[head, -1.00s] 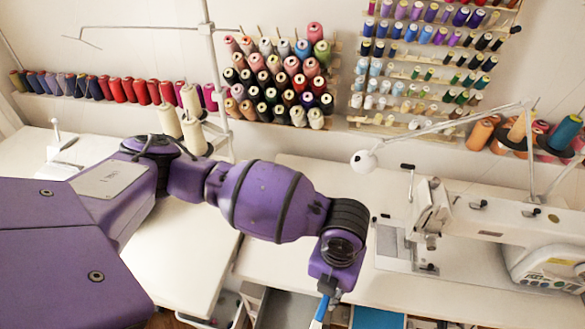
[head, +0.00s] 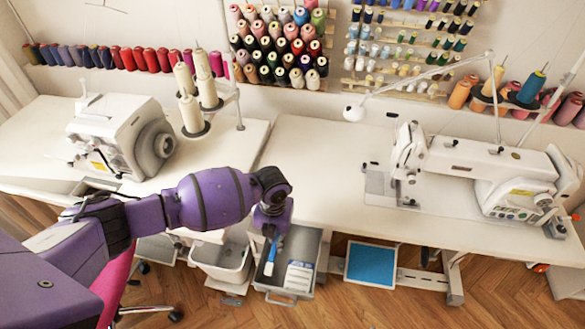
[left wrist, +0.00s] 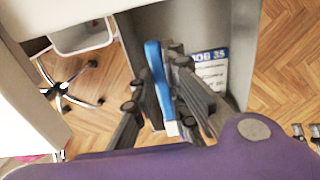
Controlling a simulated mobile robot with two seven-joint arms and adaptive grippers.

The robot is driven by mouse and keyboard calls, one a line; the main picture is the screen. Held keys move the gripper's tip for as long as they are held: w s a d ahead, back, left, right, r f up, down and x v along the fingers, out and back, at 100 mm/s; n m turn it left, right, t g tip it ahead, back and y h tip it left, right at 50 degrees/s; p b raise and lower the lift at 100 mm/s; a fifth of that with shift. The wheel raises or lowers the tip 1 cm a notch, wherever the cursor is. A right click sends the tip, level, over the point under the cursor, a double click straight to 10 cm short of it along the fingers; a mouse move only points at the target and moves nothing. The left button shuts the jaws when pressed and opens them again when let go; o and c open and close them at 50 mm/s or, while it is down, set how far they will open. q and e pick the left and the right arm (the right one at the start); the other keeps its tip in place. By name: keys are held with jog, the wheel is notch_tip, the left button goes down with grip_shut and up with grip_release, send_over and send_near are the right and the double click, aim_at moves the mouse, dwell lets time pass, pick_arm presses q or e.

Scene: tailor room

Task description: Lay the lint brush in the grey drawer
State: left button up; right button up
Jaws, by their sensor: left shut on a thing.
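The lint brush (head: 270,262), blue with a white end, hangs from my left gripper (head: 271,234). In the left wrist view the brush (left wrist: 158,75) is between the closed fingers of the gripper (left wrist: 168,85). The grey drawer (head: 283,291) is pulled out below the table edge. The brush appears over the drawer's left part, but its height above the floor of the drawer is hard to tell. The drawer's grey inside (left wrist: 195,30) also shows in the left wrist view.
A white card with blue print (head: 299,275) lies in the drawer's right part. A pale bin (head: 222,262) stands left of the drawer, and a blue panel (head: 370,265) is to its right. The white table (head: 300,190) is above, with a sewing machine (head: 480,165).

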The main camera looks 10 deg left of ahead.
pick_arm(q)
jog(key=shift+w+f, duration=0.2)
jog(key=shift+f, duration=0.3)
jog(key=shift+s+f+b, duration=0.15)
jog(key=shift+f+b, duration=0.3)
jog(key=shift+f, duration=0.2)
notch_tip(320, 180, down, 4)
jog(key=shift+r+b, duration=0.25)
jog(key=shift+b, duration=0.45)
jog(key=shift+f, duration=0.5)
jog(key=shift+f+b, duration=0.1)
jog(key=shift+b, duration=0.2)
jog(key=o, duration=0.7)
jog(key=shift+o, duration=0.9)
pick_arm(e)
jog(key=f, duration=0.1)
jog(key=s+d+f, duration=0.1)
jog(key=shift+f, duration=0.3)
